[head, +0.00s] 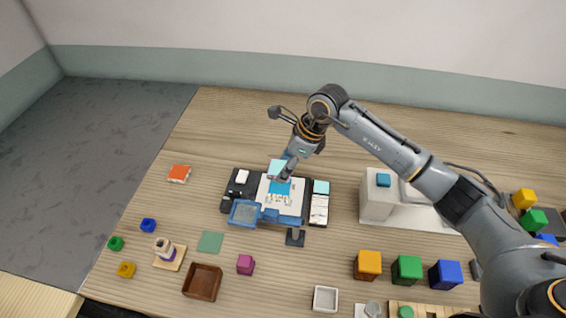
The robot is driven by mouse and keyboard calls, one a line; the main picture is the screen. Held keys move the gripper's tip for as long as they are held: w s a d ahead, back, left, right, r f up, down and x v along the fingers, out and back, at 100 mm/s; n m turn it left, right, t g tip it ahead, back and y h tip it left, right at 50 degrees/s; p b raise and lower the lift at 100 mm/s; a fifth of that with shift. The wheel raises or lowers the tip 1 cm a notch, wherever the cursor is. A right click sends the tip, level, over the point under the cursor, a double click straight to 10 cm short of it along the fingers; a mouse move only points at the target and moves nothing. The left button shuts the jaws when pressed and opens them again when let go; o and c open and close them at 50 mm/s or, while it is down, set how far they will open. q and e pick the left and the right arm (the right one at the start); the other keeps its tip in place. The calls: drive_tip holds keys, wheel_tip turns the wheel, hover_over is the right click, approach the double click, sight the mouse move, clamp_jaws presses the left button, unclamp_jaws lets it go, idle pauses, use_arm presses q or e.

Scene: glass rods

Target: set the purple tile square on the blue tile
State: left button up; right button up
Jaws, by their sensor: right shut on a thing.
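My right gripper (284,175) reaches down over the white board in the middle of the table. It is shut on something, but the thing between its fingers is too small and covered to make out. A blue tile (280,187) lies on the white board, just below the fingertips and partly hidden by them. A pale cyan tile (277,166) shows right behind the fingers; I cannot tell whether it touches them. No flat purple tile shows clearly; a small magenta block (245,264) stands on the table in front. My left gripper is not in view.
A blue tray (243,213) and dark fixtures surround the board. A brown box (202,281), a green mat (210,242) and a white bowl (325,298) lie in front. Bare table lies behind the board.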

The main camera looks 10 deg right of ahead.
sight(285, 186)
drive_tip(key=shift+a+f, duration=0.15)
drive_tip(key=shift+f, duration=0.45)
drive_tip(key=shift+f+b, duration=0.5)
drive_tip(key=shift+f, duration=0.2)
drive_tip(key=shift+w+f+b, duration=0.1)
drive_tip(key=shift+f+b, duration=1.05)
drive_tip(key=shift+f, duration=0.2)
drive_tip(key=o, duration=1.4)
drive_tip(key=shift+c, duration=0.2)
drive_tip(key=shift+r, duration=0.1)
drive_tip(key=v, duration=1.2)
drive_tip(key=shift+d, duration=0.2)
